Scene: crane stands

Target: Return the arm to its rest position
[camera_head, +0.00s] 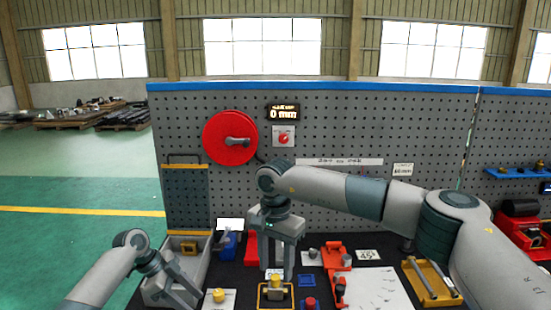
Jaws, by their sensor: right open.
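My right gripper (276,268) points down over the bench in the middle of the view, with its fingers apart. Its arm reaches in from the right, across the front of the pegboard. A yellow-topped block in a yellow-framed holder (275,292) lies just below its fingertips; I cannot tell whether they touch.
A pegboard (330,120) stands behind the bench with a red wheel (230,134) and a display reading 0 mm.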

